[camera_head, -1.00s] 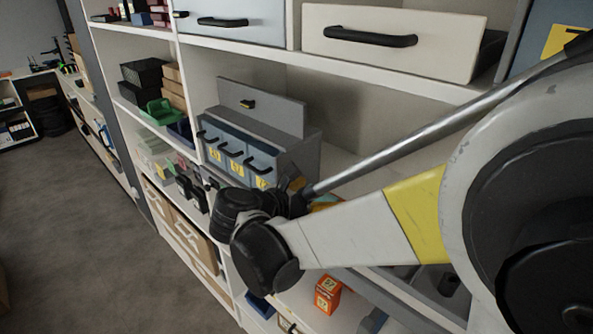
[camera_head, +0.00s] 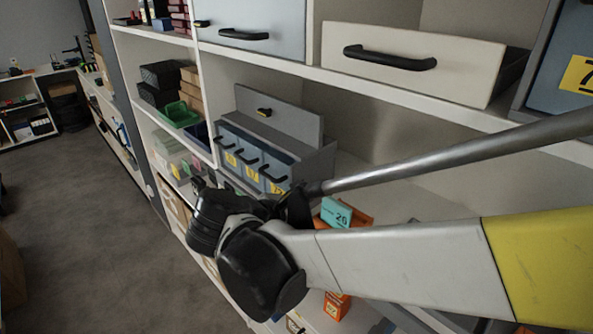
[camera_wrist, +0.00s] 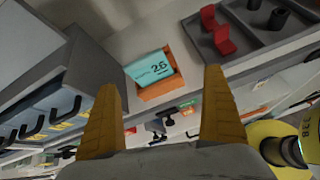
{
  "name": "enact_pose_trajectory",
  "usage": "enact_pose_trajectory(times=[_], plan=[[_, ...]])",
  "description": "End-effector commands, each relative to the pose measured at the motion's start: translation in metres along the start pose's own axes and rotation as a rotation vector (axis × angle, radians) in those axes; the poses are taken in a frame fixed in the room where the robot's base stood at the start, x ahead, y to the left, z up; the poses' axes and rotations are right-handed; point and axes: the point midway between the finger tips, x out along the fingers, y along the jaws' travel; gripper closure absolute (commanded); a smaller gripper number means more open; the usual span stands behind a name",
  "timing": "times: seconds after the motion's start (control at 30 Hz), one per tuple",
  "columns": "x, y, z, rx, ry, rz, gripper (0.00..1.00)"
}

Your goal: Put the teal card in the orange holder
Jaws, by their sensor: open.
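The teal card (camera_wrist: 148,68), with dark print, stands in the orange holder (camera_wrist: 158,91) on a pale shelf in the wrist view. Its lower edge is inside the holder. The head view also shows the teal card (camera_head: 336,212) and part of the orange holder (camera_head: 360,218) just above my arm link, which hides the rest. My gripper (camera_wrist: 160,81) has two yellow fingers spread wide, with nothing between them. The card and holder appear beyond the fingertips, apart from them. My gripper is hidden in the head view.
A grey unit with blue drawers (camera_head: 250,165) stands left of the holder on the shelf. A grey tray with red pieces (camera_wrist: 232,52) is to the right in the wrist view. An orange box (camera_head: 336,305) sits lower, below my arm. Drawers (camera_head: 410,60) are above.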

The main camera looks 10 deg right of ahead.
Motion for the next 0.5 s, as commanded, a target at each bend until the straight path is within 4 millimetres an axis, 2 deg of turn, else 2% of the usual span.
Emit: enact_pose_trajectory(times=[0.03,0.1,0.2,0.33,0.5], plan=[[0.013,-0.018,0.006,0.120,0.068,-0.023,0.02],[0.025,-0.042,0.006,0.339,0.186,-0.058,0.02],[0.033,-0.074,0.002,0.688,0.346,-0.130,0.02],[0.030,-0.105,-0.007,1.168,0.526,-0.253,0.02],[0.019,-0.124,-0.013,1.707,0.689,-0.415,0.02]])
